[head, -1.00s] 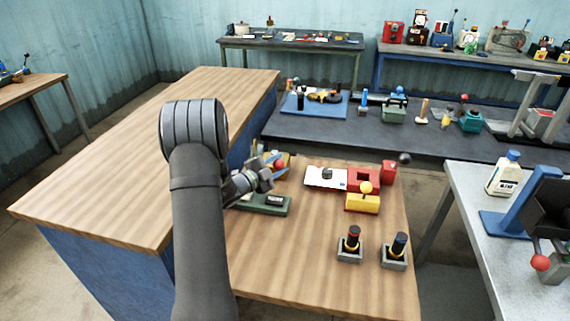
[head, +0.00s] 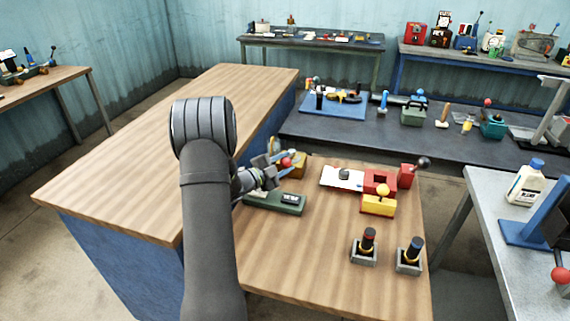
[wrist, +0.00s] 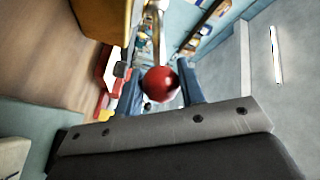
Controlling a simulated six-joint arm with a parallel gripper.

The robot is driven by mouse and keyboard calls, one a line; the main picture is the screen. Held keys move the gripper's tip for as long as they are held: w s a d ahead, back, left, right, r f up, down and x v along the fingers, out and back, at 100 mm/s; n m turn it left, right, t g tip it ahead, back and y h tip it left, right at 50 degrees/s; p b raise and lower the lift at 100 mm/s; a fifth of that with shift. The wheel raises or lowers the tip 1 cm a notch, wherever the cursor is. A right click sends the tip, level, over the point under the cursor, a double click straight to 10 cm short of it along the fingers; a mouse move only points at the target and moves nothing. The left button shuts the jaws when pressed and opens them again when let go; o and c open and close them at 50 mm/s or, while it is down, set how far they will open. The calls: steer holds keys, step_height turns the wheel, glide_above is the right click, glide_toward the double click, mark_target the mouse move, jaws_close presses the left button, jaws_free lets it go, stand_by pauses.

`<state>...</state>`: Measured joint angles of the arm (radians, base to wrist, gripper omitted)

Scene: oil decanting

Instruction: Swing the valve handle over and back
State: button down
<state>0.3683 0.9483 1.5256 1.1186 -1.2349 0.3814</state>
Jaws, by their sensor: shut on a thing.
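A handle with a red ball knob (head: 286,162) stands beside an ochre block (head: 297,166) near the left edge of the small wooden table. My gripper (head: 279,166) is at the knob. In the wrist view the red knob (wrist: 160,85) sits between my two blue fingers (wrist: 160,92), which are shut on the handle. A thin metallic rod (wrist: 155,40) shows beyond the knob. The ochre block also shows in the wrist view (wrist: 105,18). The handle's lower part and pivot are mostly hidden by my gripper in the head view.
A green-based device (head: 275,203) lies just in front of my gripper. A red device (head: 379,180), a yellow block with a ball (head: 378,205) and two dark-handled stands (head: 365,250) (head: 409,258) are to the right. The table's middle is clear.

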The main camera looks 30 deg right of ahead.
steer(key=shift+w+r, duration=0.25)
steer(key=shift+r, duration=0.05)
steer(key=c, duration=1)
jaws_free()
steer(key=shift+o, duration=0.2)
steer(key=shift+s+f, duration=0.1)
steer(key=shift+r, duration=0.45)
step_height(320, 180, up, 3)
steer(key=shift+r, duration=0.1)
steer(key=s+d+r, duration=0.4)
steer(key=s+r, duration=0.3)
steer(key=s, duration=0.3)
steer(key=shift+s+d, duration=0.35)
steer(key=shift+d, duration=0.05)
